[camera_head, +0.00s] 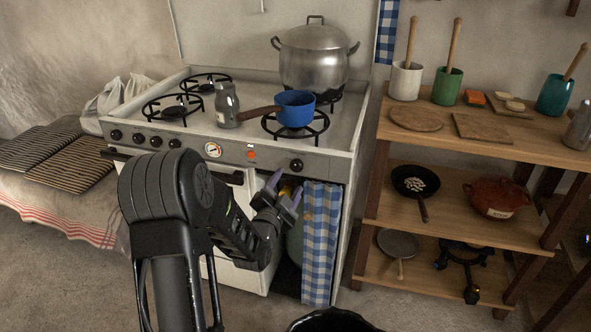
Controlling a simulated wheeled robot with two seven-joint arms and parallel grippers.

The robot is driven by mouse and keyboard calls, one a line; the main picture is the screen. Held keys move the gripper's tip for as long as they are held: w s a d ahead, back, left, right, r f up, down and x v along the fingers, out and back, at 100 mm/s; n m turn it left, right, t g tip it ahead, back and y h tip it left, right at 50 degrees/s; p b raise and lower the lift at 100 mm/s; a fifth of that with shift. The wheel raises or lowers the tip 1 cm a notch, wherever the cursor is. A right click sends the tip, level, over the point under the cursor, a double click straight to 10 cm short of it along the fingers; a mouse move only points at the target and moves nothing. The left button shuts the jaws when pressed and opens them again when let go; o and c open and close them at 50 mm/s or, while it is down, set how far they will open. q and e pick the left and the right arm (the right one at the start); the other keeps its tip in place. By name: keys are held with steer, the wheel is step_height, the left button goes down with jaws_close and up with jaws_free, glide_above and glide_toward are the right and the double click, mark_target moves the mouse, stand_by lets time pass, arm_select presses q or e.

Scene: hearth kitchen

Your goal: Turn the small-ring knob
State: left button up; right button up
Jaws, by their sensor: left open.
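The white stove has a front panel (232,150) with a row of several black knobs (137,138) at its left and a single black knob (296,165) at its right. I cannot read any marking that tells which is the small-ring knob. My left gripper (284,188) is open and empty, its fingertips pointing up just below and slightly left of the single right knob, apparently not touching it. My left arm covers part of the oven front. My right gripper is not in view.
A blue saucepan (295,108) sits on the front right burner, a large steel pot (314,58) behind it. A grey jar (227,105) stands mid-top. A checked curtain (320,240) hangs below the right knob. A wooden shelf (490,129) stands to the right.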

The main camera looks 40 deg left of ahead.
mark_target(296, 168)
arm_select(q)
steer(key=x, duration=0.7)
steer(key=shift+w+a, duration=0.1)
steer(key=shift+w, duration=0.15)
steer(key=shift+c, duration=0.4)
jaws_close()
